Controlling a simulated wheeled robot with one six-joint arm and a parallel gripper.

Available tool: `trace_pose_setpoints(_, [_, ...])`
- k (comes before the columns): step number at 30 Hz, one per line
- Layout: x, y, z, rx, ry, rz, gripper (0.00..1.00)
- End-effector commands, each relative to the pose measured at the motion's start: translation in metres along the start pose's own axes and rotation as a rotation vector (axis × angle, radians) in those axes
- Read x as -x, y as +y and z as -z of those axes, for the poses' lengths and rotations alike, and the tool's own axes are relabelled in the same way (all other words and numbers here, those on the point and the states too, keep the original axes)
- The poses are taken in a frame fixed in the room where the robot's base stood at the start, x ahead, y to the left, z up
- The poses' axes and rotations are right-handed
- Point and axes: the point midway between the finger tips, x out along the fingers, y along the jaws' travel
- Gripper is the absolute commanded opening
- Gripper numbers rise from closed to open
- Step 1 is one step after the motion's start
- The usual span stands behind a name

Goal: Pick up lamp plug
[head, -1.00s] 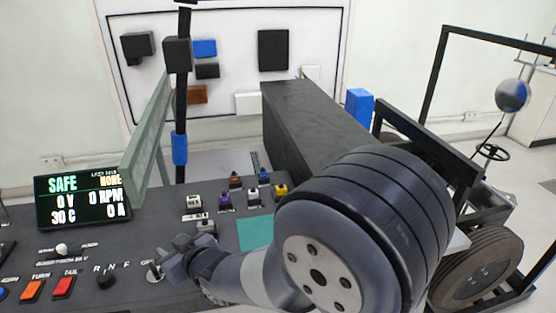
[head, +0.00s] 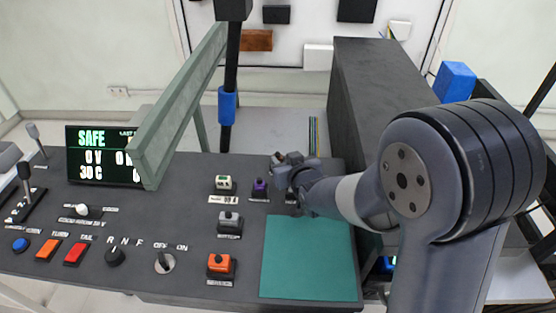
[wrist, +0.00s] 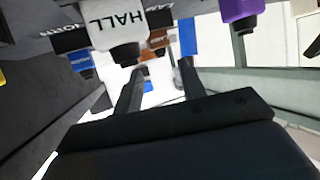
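I cannot read which plug is marked lamp. In the wrist view, my gripper's two fingers (wrist: 160,82) are apart and hold nothing. A white plug marked HALL (wrist: 120,30) is close to them, with the purple plug (wrist: 240,10), a blue plug (wrist: 80,63) and a brown-orange plug (wrist: 157,40) around it.
A teal mat (head: 308,262) lies bare on the console at right. A green-grey slanted bar (head: 180,110) and a dark post (head: 232,75) rise behind the console. A large black box (head: 375,85) stands behind my arm. The display (head: 88,165) reads SAFE.

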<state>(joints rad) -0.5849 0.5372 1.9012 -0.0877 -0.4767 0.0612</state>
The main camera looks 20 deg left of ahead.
Motion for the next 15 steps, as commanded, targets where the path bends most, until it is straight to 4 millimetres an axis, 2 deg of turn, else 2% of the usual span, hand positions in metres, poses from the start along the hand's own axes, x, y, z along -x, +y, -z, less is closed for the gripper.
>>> trace_pose_setpoints(7, [-0.031, -0.002, -0.001, 0.000, -0.002, 0.000, 0.39])
trace_pose_setpoints(15, [-0.041, -0.002, -0.002, 0.000, -0.001, 0.000, 0.39])
